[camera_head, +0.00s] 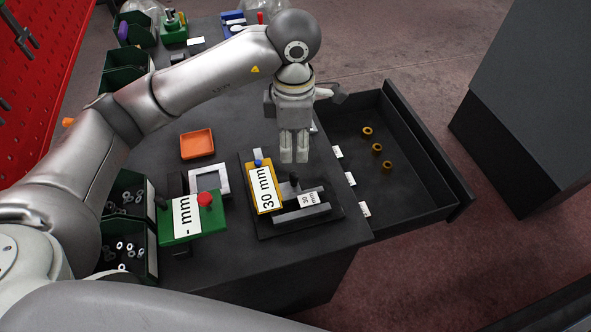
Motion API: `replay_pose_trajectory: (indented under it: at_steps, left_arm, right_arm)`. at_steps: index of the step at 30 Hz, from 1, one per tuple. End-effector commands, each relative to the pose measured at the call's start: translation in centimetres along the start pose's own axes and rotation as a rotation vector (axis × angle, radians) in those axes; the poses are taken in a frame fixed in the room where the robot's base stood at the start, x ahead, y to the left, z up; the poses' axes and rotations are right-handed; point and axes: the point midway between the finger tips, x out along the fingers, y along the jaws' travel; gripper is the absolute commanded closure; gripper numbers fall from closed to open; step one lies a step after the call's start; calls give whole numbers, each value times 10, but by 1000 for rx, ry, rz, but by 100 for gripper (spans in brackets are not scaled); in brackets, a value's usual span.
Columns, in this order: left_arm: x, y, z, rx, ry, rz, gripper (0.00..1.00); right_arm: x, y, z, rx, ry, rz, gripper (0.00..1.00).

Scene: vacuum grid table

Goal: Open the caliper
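The caliper (303,214) appears to be the grey-jawed device on a dark base near the table's right front corner, with a small white label lying in it. A yellow block (262,183) labelled "30 mm", with a blue knob on top, stands along its left side. My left gripper (295,158) points down just behind and above the caliper. Its two fingers are close together with only a thin dark line between them, and nothing shows between them. I cannot tell whether the fingertips touch the caliper. My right gripper is not in view.
A green block (187,220) with a red knob, a white frame (222,181) and an orange tray (197,144) are to the left. Green bins (152,243) line the left edge. An open drawer (420,201) with several brass rings juts out at right.

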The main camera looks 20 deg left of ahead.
Motion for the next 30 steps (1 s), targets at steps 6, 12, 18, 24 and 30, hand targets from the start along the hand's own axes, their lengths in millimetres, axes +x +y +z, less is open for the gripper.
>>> replay_pose_trajectory:
  at_steps: [6, 12, 18, 24, 30]
  left_arm:
    - [36, -2, 0, -1, 1, -9, 72]
    - [73, -3, 0, 0, 0, -8, 72]
    - [96, -2, 1, 0, -3, -5, 72]
    - [102, -2, 1, 1, -4, -4, 72]
    - [101, -2, 1, 2, -4, -4, 77]
  right_arm:
    - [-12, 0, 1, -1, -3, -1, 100]
    - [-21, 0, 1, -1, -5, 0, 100]
    - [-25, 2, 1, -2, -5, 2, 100]
    - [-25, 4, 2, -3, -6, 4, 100]
    - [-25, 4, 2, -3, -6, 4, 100]
